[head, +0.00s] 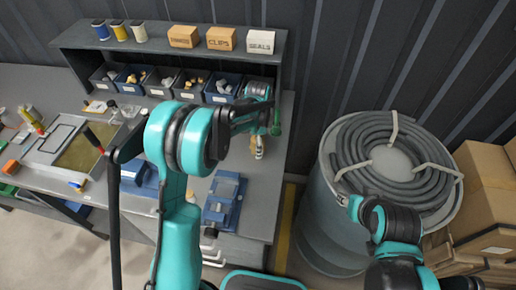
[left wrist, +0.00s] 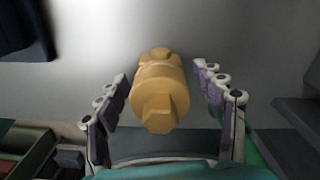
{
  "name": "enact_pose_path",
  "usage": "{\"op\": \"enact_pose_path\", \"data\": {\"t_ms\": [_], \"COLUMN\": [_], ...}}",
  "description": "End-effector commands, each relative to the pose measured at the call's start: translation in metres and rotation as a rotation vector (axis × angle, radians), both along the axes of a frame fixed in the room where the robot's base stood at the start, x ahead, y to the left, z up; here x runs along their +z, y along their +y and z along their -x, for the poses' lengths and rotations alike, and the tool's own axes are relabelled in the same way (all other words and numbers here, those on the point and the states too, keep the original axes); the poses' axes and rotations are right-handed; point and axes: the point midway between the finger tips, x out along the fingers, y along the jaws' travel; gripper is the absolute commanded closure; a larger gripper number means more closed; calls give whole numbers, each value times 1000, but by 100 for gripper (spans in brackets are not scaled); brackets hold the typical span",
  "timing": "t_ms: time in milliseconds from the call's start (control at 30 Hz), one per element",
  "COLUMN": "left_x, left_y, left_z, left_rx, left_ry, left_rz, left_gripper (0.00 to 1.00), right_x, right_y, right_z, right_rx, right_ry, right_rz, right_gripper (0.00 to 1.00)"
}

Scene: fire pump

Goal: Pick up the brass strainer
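The brass strainer (left wrist: 160,90) is a yellow-gold fitting with a round body and a hexagonal end. In the left wrist view it lies between the two fingers of my left gripper (left wrist: 161,75), with a gap on each side. The fingers are open and do not appear to touch it.
The grey workbench (head: 256,195) carries a blue vise (head: 223,200) and a shelf (head: 160,37) with bins (head: 222,88) and small boxes (head: 221,39). A blue-grey barrel (head: 325,225) with a coiled hose stands to the right. Cardboard boxes (head: 488,185) stand beyond it.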

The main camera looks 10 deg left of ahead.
Motion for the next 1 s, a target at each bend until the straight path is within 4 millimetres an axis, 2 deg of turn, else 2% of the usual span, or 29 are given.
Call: {"op": "enact_pose_path", "data": {"t_ms": [33, 233, 633, 1000], "left_x": [0, 0, 6, 43], "left_y": [0, 0, 0, 0], "left_z": [0, 0, 0, 0], "left_rx": [0, 0, 0, 0], "left_ry": [0, 0, 0, 0], "left_rz": [0, 0, 0, 0], "left_gripper": [48, 100, 100, 100], "right_x": [0, 0, 2, 15], "right_y": [0, 0, 0, 0], "right_z": [0, 0, 0, 0], "right_rx": [0, 0, 0, 0], "right_ry": [0, 0, 0, 0], "right_rz": [0, 0, 0, 0], "right_gripper": [60, 60, 60, 60]}}
